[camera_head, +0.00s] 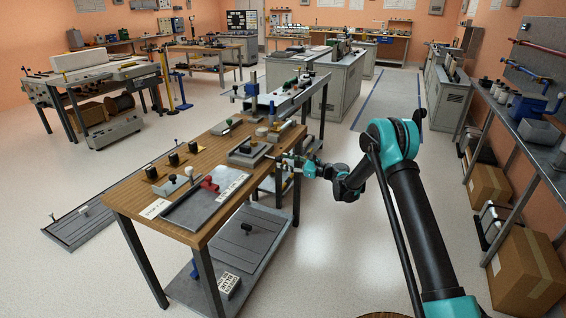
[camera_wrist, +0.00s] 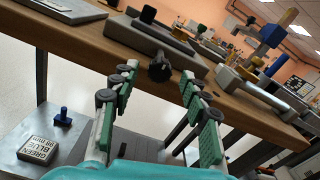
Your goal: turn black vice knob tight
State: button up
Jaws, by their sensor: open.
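The grey vice (camera_wrist: 178,42) lies along the near edge of the wooden workbench (camera_wrist: 240,103) in the wrist view. Its black knob (camera_wrist: 160,68) sticks out from the side facing me, at the bench edge. My gripper (camera_wrist: 159,72) is open, its green-padded fingers on either side of the knob's line. The knob shows between the fingertips; I cannot tell whether they touch it. In the head view my gripper (camera_head: 283,159) is at the right edge of the workbench beside the vice (camera_head: 247,152), and hides much of the knob there.
A grey tray (camera_head: 205,203) with a red part stands at the near bench end. A blue-topped fixture (camera_wrist: 268,38) stands to the right in the wrist view. A lower shelf (camera_head: 240,250) holds a pale block (camera_head: 228,284). The floor (camera_head: 320,240) right of the bench is clear.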

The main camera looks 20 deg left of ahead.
jog(key=d, duration=1)
jog(key=shift+s+d, duration=0.2)
jog(key=shift+s, duration=0.25)
